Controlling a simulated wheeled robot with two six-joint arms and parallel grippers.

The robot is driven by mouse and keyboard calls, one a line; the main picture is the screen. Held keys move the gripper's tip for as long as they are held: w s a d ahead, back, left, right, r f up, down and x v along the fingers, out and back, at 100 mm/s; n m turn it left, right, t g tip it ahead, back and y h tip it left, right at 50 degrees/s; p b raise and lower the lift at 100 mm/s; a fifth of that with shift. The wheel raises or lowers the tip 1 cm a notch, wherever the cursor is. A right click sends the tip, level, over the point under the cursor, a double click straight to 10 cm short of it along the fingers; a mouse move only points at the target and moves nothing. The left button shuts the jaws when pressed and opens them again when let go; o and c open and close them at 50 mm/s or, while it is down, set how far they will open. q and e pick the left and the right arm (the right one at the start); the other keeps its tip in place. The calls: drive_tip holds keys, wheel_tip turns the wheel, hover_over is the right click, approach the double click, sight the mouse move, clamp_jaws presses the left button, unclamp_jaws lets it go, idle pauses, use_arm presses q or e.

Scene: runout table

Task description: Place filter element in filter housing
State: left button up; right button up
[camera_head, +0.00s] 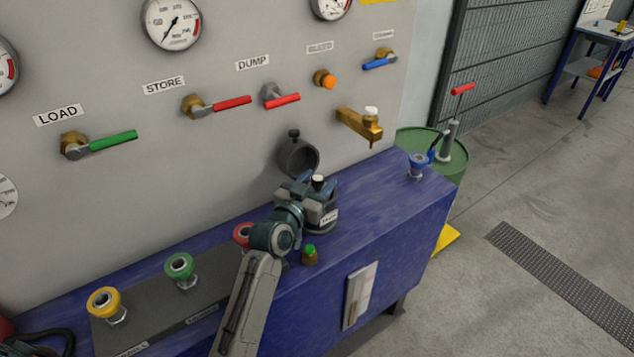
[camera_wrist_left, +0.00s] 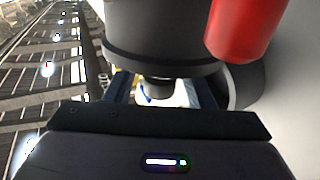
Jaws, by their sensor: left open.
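A dark round open housing (camera_head: 299,157) with a small knob on top is fixed to the grey panel; I take it for the filter housing. In the left wrist view a large dark round body (camera_wrist_left: 165,35) hangs over the open fingers (camera_wrist_left: 163,92). A pale piece shows between them. I cannot make out the filter element for sure. My right gripper is out of view.
Yellow (camera_head: 105,304), green (camera_head: 180,268) and red (camera_head: 242,234) fittings line the bench (camera_head: 395,215) to the left. A green-topped knob (camera_head: 310,255) sits near its front. A brass tap (camera_head: 360,124) and red levers (camera_head: 230,103) stick out above. A green drum (camera_head: 447,170) stands right.

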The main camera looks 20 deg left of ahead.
use_arm(q)
drive_tip(key=shift+s+a, duration=0.1)
drive_tip(key=shift+s, duration=0.2)
drive_tip(key=s+a+b, duration=0.2)
drive_tip(key=s, duration=0.9)
drive_tip(key=shift+s+b, duration=0.15)
drive_tip(key=shift+b, duration=0.15)
drive_tip(key=shift+r, duration=0.1)
